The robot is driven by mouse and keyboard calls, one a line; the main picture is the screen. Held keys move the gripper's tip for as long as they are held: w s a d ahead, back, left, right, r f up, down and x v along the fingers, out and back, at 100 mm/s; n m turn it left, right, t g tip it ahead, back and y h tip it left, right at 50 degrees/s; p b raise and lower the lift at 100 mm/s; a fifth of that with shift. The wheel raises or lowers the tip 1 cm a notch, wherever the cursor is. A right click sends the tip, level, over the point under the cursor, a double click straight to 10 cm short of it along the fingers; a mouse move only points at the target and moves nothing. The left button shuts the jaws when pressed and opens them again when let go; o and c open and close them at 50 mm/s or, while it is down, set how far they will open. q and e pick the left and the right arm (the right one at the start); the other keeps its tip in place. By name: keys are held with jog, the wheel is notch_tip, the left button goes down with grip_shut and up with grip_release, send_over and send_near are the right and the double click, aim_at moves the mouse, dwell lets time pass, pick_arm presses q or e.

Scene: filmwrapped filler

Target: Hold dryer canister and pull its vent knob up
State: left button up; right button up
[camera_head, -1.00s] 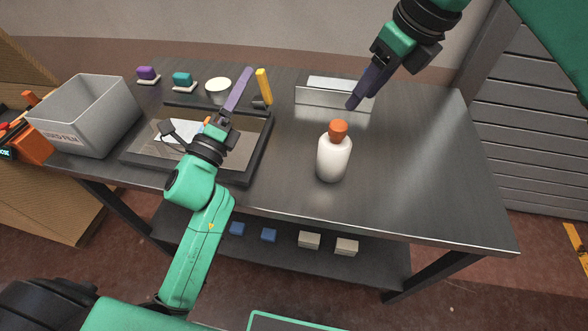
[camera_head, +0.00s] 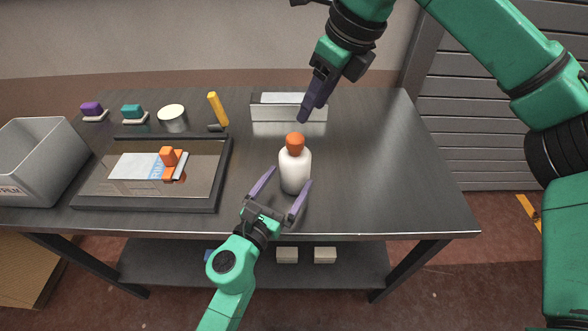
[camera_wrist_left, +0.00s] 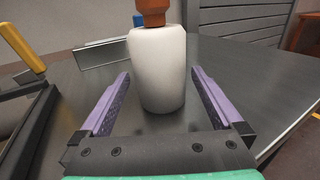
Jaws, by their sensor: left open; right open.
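The dryer canister is a white bottle (camera_head: 295,172) with an orange knob (camera_head: 295,142) on top, standing upright on the table. My left gripper (camera_head: 282,188) is open in front of it, with one finger towards each side of the canister's lower body. In the left wrist view the white body (camera_wrist_left: 158,70) stands between and beyond the open fingers (camera_wrist_left: 160,95), with gaps on both sides; the orange knob (camera_wrist_left: 153,12) is cut off by the top edge. My right gripper (camera_head: 312,108) is above the table behind the canister, pointing down, apart from the knob.
A black-framed tray (camera_head: 218,190) with a film sheet and orange tool lies to the left. A grey bin (camera_head: 30,160) stands at far left. A pale box (camera_head: 288,112) and a yellow-handled tool (camera_head: 217,108) are behind. The table's right side (camera_head: 400,170) is clear.

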pick_arm(q)
jog(key=x, duration=0.4)
jog(key=shift+w, duration=0.25)
jog(key=shift+w+d, duration=0.2)
jog(key=shift+d, duration=0.05)
grip_shut()
pick_arm(e)
jog(key=o, duration=0.4)
pick_arm(q)
jog(key=shift+s+a, duration=0.1)
pick_arm(e)
jog(key=shift+o, duration=0.2)
jog(key=s+a+f+n+g+y, duration=0.2)
jog(key=a+f+n+y, duration=0.1)
jog(key=a+f, duration=0.1)
jog(key=t+y, duration=0.7)
jog(key=y, duration=0.3)
send_near(283, 149)
notch_tip(283, 149, up, 3)
jog(key=d, duration=0.2)
jog(key=shift+m, duration=0.4)
jog(key=x, duration=1.2)
jog(key=shift+s+a+r, duration=0.15)
jog(key=shift+s+a, duration=0.05)
jog(key=shift+s, duration=0.1)
